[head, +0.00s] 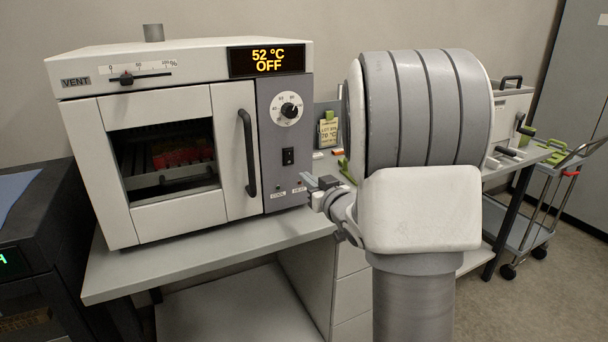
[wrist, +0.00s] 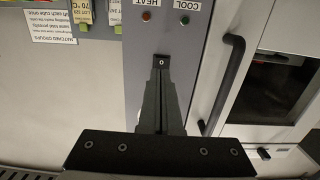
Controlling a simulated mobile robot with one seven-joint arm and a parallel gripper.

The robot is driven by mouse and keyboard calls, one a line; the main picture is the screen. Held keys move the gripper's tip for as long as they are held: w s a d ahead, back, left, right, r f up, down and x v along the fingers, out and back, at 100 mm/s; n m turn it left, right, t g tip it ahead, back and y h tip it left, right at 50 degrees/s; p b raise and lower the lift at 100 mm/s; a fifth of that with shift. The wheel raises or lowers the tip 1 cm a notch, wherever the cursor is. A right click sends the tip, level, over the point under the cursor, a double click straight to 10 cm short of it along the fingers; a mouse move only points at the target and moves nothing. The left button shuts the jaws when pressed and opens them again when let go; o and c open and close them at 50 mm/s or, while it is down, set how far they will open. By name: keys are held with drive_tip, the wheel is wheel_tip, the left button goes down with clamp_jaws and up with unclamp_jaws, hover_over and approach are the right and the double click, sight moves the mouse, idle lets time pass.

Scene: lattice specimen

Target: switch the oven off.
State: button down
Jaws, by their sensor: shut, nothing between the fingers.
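The white oven (head: 165,214) stands on the bench with its door shut. Its display (head: 267,61) reads "52 °C OFF". The black rocker switch (head: 288,156) is on the grey control panel, below the dial (head: 289,110). In the wrist view, which is upside down, the switch (wrist: 161,61) shows a "0" mark and the rest of it is hidden by the fingers. My gripper (head: 308,180) is shut and empty, in front of the panel's lower right. In the wrist view its fingertips (wrist: 160,72) overlap the switch; I cannot tell whether they touch it.
The oven's door handle (head: 248,154) stands out left of the panel. HEAT (wrist: 147,15) and COOL (wrist: 184,20) lamps sit near the switch. A vent slider (head: 127,78) is at the oven's top left. A cart (head: 540,190) stands right of the bench.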

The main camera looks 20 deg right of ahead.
drive_tip(key=s+f, duration=0.1)
drive_tip(key=s, duration=0.6)
idle(0.5)
